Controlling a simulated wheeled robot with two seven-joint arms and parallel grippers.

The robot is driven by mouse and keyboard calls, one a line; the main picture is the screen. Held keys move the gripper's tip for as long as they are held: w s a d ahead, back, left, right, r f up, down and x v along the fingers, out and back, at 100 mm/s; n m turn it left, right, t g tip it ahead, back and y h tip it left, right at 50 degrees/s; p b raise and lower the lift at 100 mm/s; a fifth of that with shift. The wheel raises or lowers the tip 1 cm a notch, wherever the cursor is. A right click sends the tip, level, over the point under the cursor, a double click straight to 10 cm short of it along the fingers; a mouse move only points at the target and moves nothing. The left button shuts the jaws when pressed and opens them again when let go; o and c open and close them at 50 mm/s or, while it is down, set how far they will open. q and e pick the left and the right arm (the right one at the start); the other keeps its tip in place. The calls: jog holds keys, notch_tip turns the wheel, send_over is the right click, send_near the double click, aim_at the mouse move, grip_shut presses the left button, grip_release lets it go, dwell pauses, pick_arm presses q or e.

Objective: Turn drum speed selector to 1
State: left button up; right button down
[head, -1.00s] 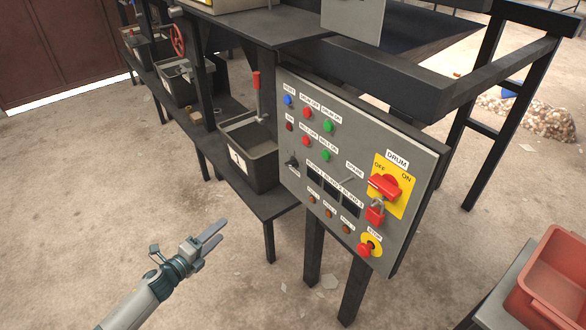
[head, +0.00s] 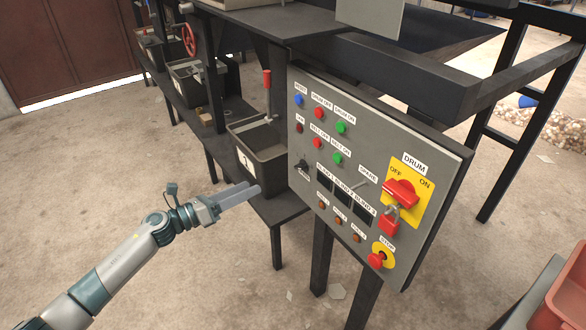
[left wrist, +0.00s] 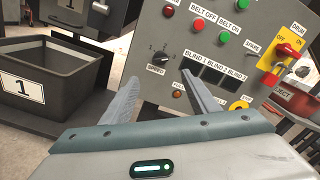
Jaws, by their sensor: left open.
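The speed selector (head: 301,165) is a small black knob at the left edge of the grey control panel (head: 360,120). In the left wrist view the selector (left wrist: 159,58) sits above its speed label with small numbers around it; I cannot tell which number it points to. My left gripper (head: 254,191) is open and empty, left of and a little below the selector, apart from the panel. In the left wrist view its two fingers (left wrist: 161,82) spread below the selector. My right gripper is not in view.
The panel also carries coloured buttons, a red drum switch (head: 401,194) with a padlock, and a red stop button (head: 377,260). A black bin marked 1 (head: 262,150) stands close left of the panel. A red crate (head: 565,295) is at lower right.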

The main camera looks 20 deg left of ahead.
aim_at(297, 167)
pick_arm(q)
jog(key=p+x, duration=0.2)
jog(key=x, duration=1.2)
jog(key=shift+w+d, duration=0.25)
jog(key=shift+w, duration=0.05)
jog(key=shift+p+x, duration=0.3)
jog(key=shift+x, duration=0.5)
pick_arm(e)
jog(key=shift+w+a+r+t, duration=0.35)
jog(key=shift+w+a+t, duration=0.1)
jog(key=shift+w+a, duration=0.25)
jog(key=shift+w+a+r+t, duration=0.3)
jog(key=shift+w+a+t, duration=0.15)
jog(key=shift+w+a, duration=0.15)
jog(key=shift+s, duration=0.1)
pick_arm(q)
jog(key=c, duration=1.1)
